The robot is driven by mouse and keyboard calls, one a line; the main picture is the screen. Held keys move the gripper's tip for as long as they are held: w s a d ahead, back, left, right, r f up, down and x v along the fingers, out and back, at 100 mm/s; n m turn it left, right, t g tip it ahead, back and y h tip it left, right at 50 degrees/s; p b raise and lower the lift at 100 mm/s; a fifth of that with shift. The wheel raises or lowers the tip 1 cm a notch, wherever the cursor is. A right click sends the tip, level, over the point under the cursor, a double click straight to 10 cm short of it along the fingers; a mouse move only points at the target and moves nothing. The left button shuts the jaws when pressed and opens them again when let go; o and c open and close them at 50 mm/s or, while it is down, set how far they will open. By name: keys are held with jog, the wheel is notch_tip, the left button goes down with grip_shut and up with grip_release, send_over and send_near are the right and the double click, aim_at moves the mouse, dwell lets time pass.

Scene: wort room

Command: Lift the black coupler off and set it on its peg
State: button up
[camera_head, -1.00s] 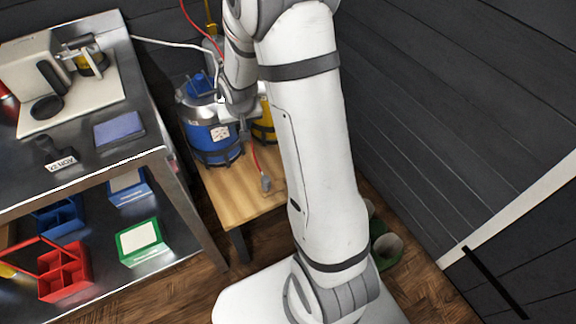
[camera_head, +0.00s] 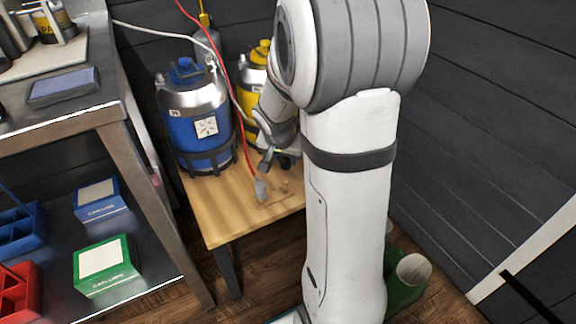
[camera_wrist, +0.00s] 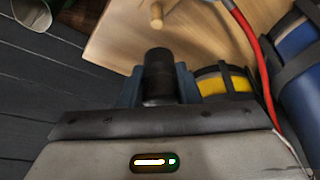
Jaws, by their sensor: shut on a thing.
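The black coupler (camera_wrist: 158,72) is held between the blue-grey fingers of my gripper (camera_wrist: 158,88) in the wrist view, its dark round body pointing away from the palm. A wooden peg (camera_wrist: 157,14) stands on the wooden bench just beyond the coupler, apart from it. In the head view my gripper (camera_head: 278,160) is low over the right part of the bench (camera_head: 228,215), in front of the yellow keg (camera_head: 252,80). The coupler is mostly hidden there by the gripper and arm.
The blue keg (camera_head: 207,118) stands on the bench left of my gripper. A red hose (camera_head: 238,110) runs down to a grey fitting (camera_head: 261,190) at the bench front. A steel shelf (camera_head: 75,112) with boxes is at left; a dark wall (camera_head: 480,120) is at right.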

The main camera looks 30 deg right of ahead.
aim_at(286, 181)
jog(key=shift+f+b, duration=1.55)
jog(key=shift+f, duration=0.85)
jog(key=shift+f+b, duration=0.4)
jog(key=shift+b, duration=0.45)
jog(key=shift+f+b, duration=1.1)
jog(key=shift+f, duration=0.15)
dwell(0.6)
jog(key=o, duration=1.6)
jog(key=shift+r+p, duration=2.4)
jog(key=shift+r, duration=1.1)
